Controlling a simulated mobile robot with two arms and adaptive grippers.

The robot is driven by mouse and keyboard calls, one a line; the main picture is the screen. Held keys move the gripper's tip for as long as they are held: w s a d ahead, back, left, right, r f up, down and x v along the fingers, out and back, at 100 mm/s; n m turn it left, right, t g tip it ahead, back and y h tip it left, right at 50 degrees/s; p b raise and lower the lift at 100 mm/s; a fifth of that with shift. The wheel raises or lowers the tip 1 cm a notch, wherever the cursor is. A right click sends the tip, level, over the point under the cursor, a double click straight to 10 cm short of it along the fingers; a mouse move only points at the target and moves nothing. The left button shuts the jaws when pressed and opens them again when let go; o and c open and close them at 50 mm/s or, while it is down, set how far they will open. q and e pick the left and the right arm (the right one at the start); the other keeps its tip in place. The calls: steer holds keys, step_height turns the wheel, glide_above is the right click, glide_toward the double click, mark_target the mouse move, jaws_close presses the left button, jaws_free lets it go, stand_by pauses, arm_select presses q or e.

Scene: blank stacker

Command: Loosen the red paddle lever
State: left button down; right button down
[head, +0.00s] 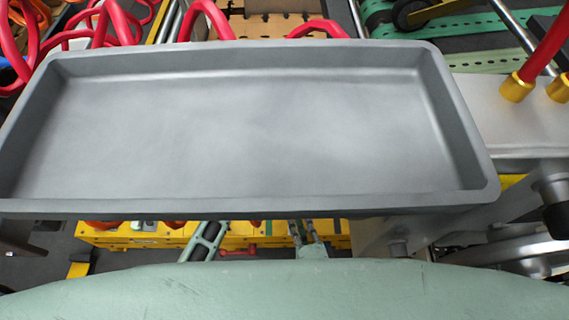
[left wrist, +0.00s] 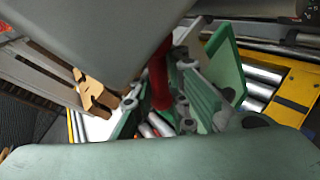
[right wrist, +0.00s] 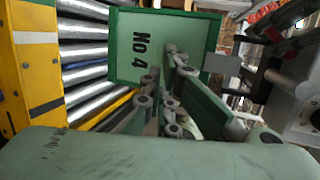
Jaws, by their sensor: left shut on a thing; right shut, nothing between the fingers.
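In the left wrist view a red bar (left wrist: 158,82), which appears to be the red paddle lever, stands between the fingers of my left gripper (left wrist: 160,90). My left gripper is shut on it. A grey slab at the upper left of that view hides part of the surroundings. My right gripper (right wrist: 165,95) is shut and empty in the right wrist view, in front of a green-framed plate marked "No 4" (right wrist: 140,50). I cannot make out the lever or a gripper's fingertips in the head view, where a grey tray covers the middle.
The empty grey tray (head: 250,130) fills most of the head view. Red hoses (head: 110,20) lie behind it. Red rods with brass collars (head: 516,88) stand at the right. Metal rollers (right wrist: 84,52) and a yellow frame (right wrist: 38,62) are beside my right gripper.

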arm_select(q)
steer(key=shift+s+a+f, duration=0.1)
steer(key=shift+f, duration=0.1)
arm_select(e)
steer(key=w+r+m+t+h, duration=0.2)
steer(key=w+r+m+t, duration=0.2)
steer(key=r+m, duration=0.5)
steer(key=w+a+r, duration=0.3)
steer(key=w+a, duration=0.1)
steer(key=w, duration=0.6)
steer(key=shift+w+a+n, duration=0.25)
steer(key=shift+w+n, duration=0.05)
steer(key=shift+n, duration=0.1)
steer(key=shift+r, duration=0.15)
